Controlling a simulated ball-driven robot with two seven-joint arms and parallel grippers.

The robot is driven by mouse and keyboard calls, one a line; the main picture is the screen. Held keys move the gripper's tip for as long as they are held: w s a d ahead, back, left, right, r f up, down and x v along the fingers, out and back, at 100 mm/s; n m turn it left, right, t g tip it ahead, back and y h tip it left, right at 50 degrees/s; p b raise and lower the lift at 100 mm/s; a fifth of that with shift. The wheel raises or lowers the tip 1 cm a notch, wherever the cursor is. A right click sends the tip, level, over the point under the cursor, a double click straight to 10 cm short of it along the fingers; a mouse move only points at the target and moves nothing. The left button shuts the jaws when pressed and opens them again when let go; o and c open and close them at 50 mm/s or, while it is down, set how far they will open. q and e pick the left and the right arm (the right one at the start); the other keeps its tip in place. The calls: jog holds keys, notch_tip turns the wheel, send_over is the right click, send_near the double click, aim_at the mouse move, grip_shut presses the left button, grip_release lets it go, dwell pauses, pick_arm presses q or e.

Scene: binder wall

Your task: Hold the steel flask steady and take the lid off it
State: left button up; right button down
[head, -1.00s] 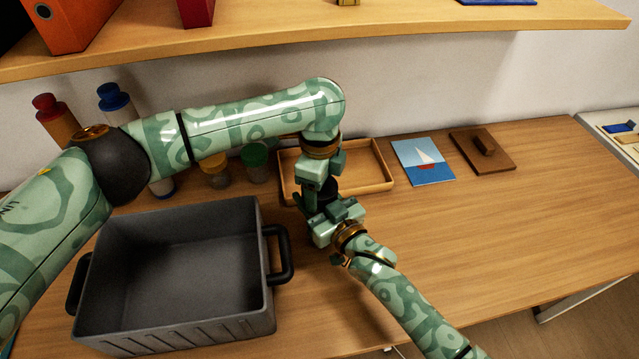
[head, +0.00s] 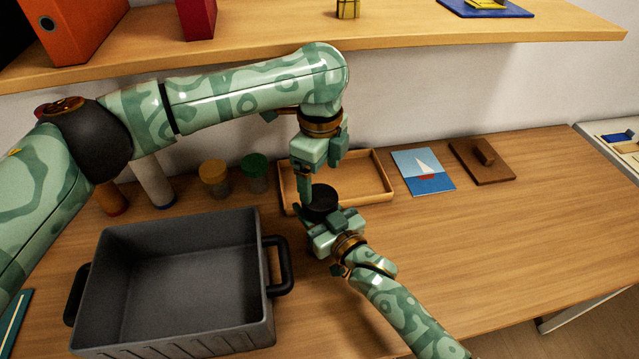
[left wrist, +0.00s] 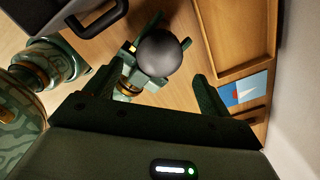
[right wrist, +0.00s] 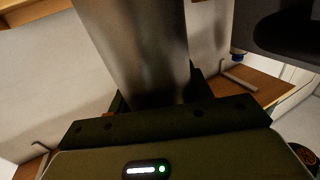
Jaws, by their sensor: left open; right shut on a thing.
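The steel flask (right wrist: 140,45) stands in the right wrist view between my right fingers, its top out of that picture. My right gripper (head: 330,220) is shut on its body from the front. The flask's round black lid (head: 320,200) shows just above that gripper and appears seated on the flask. In the left wrist view the lid (left wrist: 160,52) lies ahead, between the lines of my spread fingers. My left gripper (head: 322,176) points down above the lid, open and empty. The flask's body is hidden in the head view.
A dark grey crate (head: 262,310) stands front left. A shallow wooden tray (head: 375,170) lies behind the flask. A sailboat card (head: 422,170) and brown board (head: 482,160) lie right. The front-right table is clear.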

aim_at(320, 196)
pick_arm(q)
jog(key=shift+r+m, duration=0.4)
jog(key=shift+r, duration=0.2)
notch_tip(320, 196, down, 8)
jog(key=shift+c, duration=0.3)
jog(key=c, duration=0.9)
jog(key=o, duration=1.1)
jog(key=shift+c, duration=0.2)
jog(key=shift+r, duration=0.15)
